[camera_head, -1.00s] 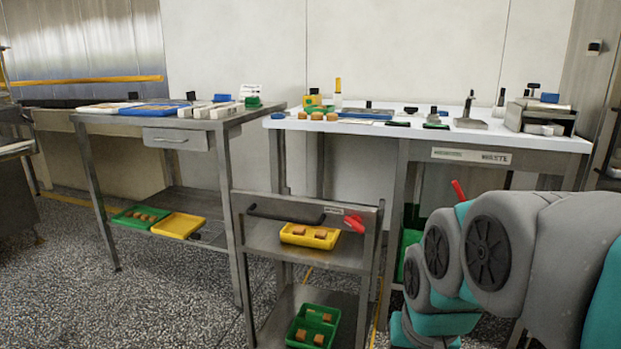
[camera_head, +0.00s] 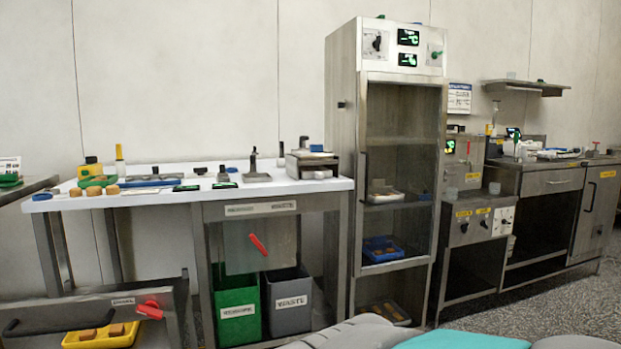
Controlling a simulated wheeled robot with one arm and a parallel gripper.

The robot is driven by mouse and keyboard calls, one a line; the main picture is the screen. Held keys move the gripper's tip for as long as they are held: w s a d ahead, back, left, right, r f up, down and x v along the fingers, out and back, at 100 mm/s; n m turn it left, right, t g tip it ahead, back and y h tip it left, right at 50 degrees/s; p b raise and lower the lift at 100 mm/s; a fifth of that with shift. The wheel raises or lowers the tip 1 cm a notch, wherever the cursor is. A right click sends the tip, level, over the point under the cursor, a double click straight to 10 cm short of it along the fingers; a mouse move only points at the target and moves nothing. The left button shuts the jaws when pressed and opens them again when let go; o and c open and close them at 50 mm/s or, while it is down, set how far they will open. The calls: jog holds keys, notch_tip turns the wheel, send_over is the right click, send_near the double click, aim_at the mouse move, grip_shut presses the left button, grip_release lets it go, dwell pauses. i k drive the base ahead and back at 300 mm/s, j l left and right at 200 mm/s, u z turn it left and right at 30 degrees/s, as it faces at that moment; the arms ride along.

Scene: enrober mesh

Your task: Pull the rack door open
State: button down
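A tall steel rack cabinet (camera_head: 343,130) stands right of the white-topped bench. Its front has a steel-framed door (camera_head: 402,204) with a see-through pane, which looks closed. A dark vertical handle (camera_head: 363,177) is on the door's left side. Through the pane I see shelves with trays, one of them blue (camera_head: 381,250). My gripper is out of view; only grey and teal parts of my arm show along the bottom edge, in front of the cabinet's foot.
Green and grey bins (camera_head: 289,300) stand under the white-topped bench (camera_head: 200,195), left of the cabinet. A low cart (camera_head: 60,310) with a red-handled tool and yellow tray is at lower left. Steel counters (camera_head: 545,182) stand right. Speckled floor (camera_head: 560,312) is clear at lower right.

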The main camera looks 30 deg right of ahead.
aim_at(362, 176)
jog(key=z, duration=1.45)
